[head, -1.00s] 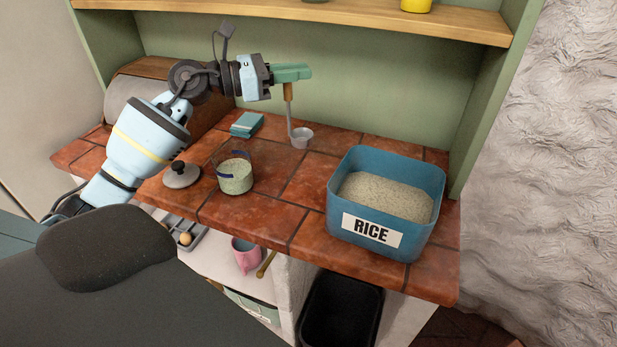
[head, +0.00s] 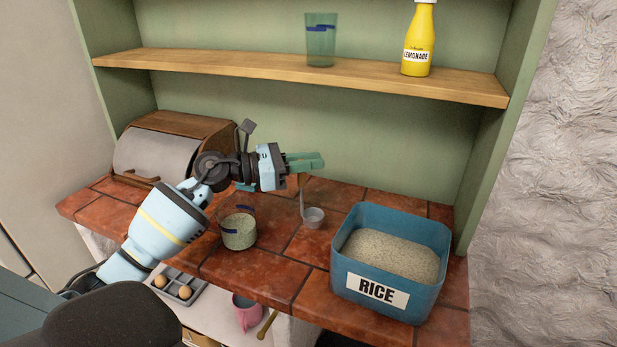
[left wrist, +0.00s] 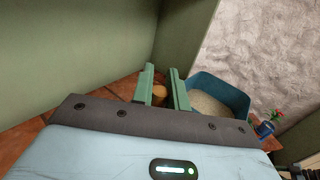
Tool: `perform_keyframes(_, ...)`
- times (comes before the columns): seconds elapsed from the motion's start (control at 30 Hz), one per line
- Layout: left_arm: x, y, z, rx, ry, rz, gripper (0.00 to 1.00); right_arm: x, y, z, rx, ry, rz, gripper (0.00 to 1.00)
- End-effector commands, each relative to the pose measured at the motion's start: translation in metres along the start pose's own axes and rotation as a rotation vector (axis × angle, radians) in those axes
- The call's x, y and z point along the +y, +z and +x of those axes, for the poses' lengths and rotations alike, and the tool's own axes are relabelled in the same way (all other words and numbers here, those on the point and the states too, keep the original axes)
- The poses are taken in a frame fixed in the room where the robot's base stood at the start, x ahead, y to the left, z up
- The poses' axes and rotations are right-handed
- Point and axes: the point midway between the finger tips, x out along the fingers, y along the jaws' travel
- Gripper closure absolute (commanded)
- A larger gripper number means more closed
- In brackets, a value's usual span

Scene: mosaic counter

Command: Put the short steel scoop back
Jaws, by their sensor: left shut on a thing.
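My left gripper (head: 305,162) is shut on the upper end of the short steel scoop's handle. The scoop hangs upright, with its small steel cup (head: 313,217) at the bottom, close over the tiled counter. I cannot tell whether the cup touches the tiles. In the left wrist view the wooden handle end (left wrist: 159,92) shows between the fingers (left wrist: 162,70). The blue bin marked RICE (head: 351,262), holding rice, stands to the right of the scoop. A glass (head: 239,230) partly filled with rice stands to its left.
A wooden shelf (head: 290,70) above the counter holds a clear tumbler (head: 320,42) and a yellow lemonade bottle (head: 418,40). A bread box (head: 160,150) stands at the back left. A pink mug (head: 246,312) and a tray with eggs (head: 178,287) are below the counter.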

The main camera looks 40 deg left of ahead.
Motion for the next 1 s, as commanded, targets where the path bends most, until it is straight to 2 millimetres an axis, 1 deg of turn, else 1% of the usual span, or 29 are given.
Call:
perform_keyframes(0.13,0.000,-0.021,0.000,0.000,0.001,-0.007,1.00,0.000,0.000,0.000,0.000,0.000,-0.002,0.49)
perform_keyframes(0.27,-0.001,-0.033,0.000,0.000,0.000,-0.004,1.00,0.001,-0.001,0.000,0.002,0.000,-0.003,0.49)
perform_keyframes(0.57,0.000,-0.036,0.000,0.000,0.000,-0.001,1.00,0.001,-0.002,-0.001,0.003,0.000,-0.002,0.49)
perform_keyframes(0.73,-0.001,-0.041,0.000,0.002,0.000,-0.002,1.00,0.000,0.004,0.001,-0.006,-0.001,-0.001,0.49)
perform_keyframes(0.77,-0.001,-0.040,0.000,0.002,0.000,-0.002,0.80,0.000,0.003,0.001,-0.004,-0.001,-0.001,0.49)
perform_keyframes(0.8,-0.001,-0.040,0.000,0.001,0.000,-0.002,0.75,0.000,0.003,0.001,-0.003,-0.001,-0.001,0.49)
perform_keyframes(0.9,-0.001,-0.039,0.000,0.001,0.000,-0.002,0.63,0.000,0.002,0.001,-0.003,-0.001,-0.001,0.49)
perform_keyframes(1.0,-0.001,-0.039,0.000,0.001,0.000,-0.002,0.63,0.000,0.002,0.001,-0.002,-0.001,-0.001,0.49)
